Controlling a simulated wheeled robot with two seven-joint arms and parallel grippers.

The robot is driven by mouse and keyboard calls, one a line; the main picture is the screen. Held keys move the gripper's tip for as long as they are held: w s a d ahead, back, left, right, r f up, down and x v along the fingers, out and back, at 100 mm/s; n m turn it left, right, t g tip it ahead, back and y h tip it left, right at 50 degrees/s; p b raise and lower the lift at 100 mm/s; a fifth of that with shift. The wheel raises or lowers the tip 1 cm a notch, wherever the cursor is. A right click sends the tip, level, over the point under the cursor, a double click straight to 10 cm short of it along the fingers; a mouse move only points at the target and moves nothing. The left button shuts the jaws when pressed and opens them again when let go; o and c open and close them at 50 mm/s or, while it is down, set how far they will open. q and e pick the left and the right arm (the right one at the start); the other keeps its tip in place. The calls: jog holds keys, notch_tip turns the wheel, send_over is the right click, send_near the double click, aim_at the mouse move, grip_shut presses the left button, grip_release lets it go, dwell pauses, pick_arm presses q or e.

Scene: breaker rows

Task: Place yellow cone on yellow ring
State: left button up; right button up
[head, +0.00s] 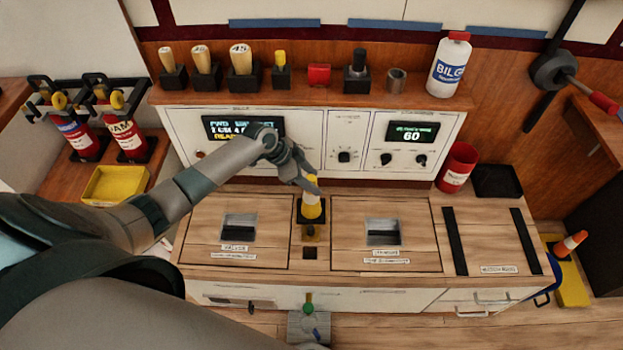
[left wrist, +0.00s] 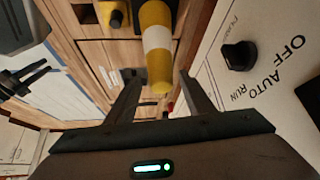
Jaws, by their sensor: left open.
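The yellow cone (head: 312,209), with a white band, stands upright on a dark square base in the narrow middle strip of the wooden counter. My left gripper (head: 308,182) is at the top of the cone. In the left wrist view the gripper (left wrist: 160,90) is open, and the cone (left wrist: 157,38) points its tip between the two fingers, with no clear contact. A small yellow-and-black piece (head: 310,233) sits just in front of the cone and also shows in the left wrist view (left wrist: 114,15). I cannot tell whether it is the yellow ring. My right gripper is out of view.
The control panel (head: 347,129) rises close behind the cone, with knobs near my left gripper. Wooden hatches with recessed handles (head: 238,227) (head: 383,232) flank the strip. An orange-and-white cone (head: 570,244) is at the far right.

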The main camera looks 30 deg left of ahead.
pick_arm(q)
jog(key=v, duration=1.2)
jog(key=shift+b, duration=0.4)
